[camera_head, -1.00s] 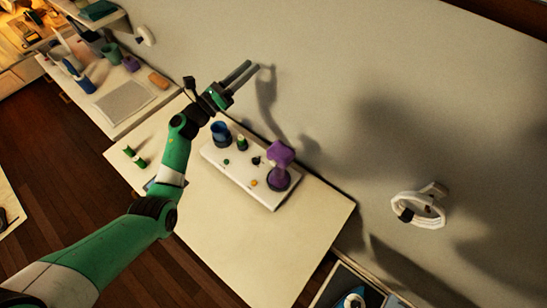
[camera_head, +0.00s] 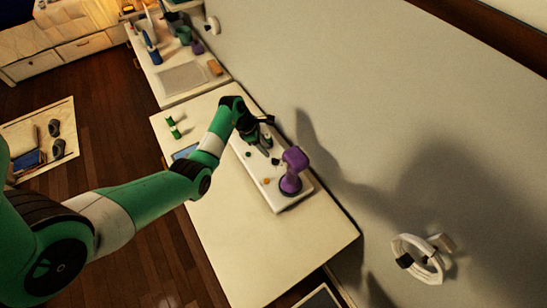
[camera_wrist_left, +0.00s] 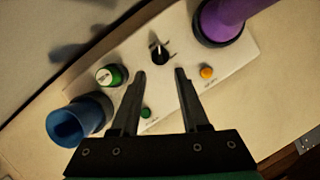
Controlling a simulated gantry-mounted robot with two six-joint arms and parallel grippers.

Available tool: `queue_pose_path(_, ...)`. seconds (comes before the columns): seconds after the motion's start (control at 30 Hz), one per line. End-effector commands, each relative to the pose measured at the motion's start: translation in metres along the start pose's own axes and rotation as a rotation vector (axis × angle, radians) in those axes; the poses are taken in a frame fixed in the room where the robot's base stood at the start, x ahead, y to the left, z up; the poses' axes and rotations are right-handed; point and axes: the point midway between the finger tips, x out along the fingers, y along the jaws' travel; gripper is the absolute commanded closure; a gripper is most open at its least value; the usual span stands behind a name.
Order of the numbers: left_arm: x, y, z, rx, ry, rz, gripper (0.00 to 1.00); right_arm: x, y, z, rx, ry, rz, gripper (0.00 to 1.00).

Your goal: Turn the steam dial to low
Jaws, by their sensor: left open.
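A white control panel (camera_head: 273,196) lies on the cream table. In the left wrist view it carries a black dial with a pale pointer (camera_wrist_left: 159,51), a green knob with a white top (camera_wrist_left: 111,75), a small green button (camera_wrist_left: 146,113) and an orange button (camera_wrist_left: 207,73). The lettering is too small to read, so I cannot tell which control is the steam dial. My left gripper (camera_head: 267,148) is open and empty above the panel. In the wrist view its fingertips (camera_wrist_left: 161,72) point towards the black dial, which shows just beyond the gap. My right gripper is out of view.
A purple handled object (camera_head: 292,171) stands at the panel's near end. A blue cup (camera_wrist_left: 76,122) is at its other end. Two green cylinders (camera_head: 173,128) stand on the table (camera_head: 240,260). The wall runs close behind. The table's front is clear.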

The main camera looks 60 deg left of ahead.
Motion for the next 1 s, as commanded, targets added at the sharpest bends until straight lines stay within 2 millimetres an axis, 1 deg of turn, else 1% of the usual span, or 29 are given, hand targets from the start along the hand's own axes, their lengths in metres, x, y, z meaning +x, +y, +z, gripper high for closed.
queue_pose_path(0.03,0.016,-0.001,-0.001,0.000,0.002,-0.004,0.55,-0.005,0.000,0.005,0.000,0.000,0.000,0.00)
queue_pose_path(0.1,0.033,-0.001,-0.001,0.001,0.001,-0.003,0.55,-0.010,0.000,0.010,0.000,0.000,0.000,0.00)
queue_pose_path(0.2,0.053,-0.001,-0.001,0.002,0.001,-0.002,0.55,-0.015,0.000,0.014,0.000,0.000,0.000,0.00)
queue_pose_path(0.3,0.067,0.000,-0.001,0.003,0.000,-0.001,0.55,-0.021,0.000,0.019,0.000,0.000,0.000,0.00)
queue_pose_path(0.43,0.074,0.000,0.000,0.002,-0.001,0.000,0.55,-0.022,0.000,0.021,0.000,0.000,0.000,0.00)
queue_pose_path(0.67,0.074,0.000,0.001,0.002,-0.002,0.002,0.55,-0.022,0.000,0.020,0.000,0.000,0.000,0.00)
queue_pose_path(0.7,0.074,0.000,0.001,0.002,-0.002,0.001,0.59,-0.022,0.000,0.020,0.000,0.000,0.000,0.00)
queue_pose_path(0.77,0.074,0.000,0.001,0.002,-0.002,0.001,0.69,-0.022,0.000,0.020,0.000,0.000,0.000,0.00)
queue_pose_path(0.8,0.074,0.000,0.001,0.002,-0.002,0.001,0.77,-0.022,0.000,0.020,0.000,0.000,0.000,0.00)
queue_pose_path(0.93,0.074,0.000,0.001,0.002,-0.002,0.001,1.00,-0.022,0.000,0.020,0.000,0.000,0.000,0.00)
queue_pose_path(1.0,0.074,0.000,0.001,0.002,-0.002,0.001,1.00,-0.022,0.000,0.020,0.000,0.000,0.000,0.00)
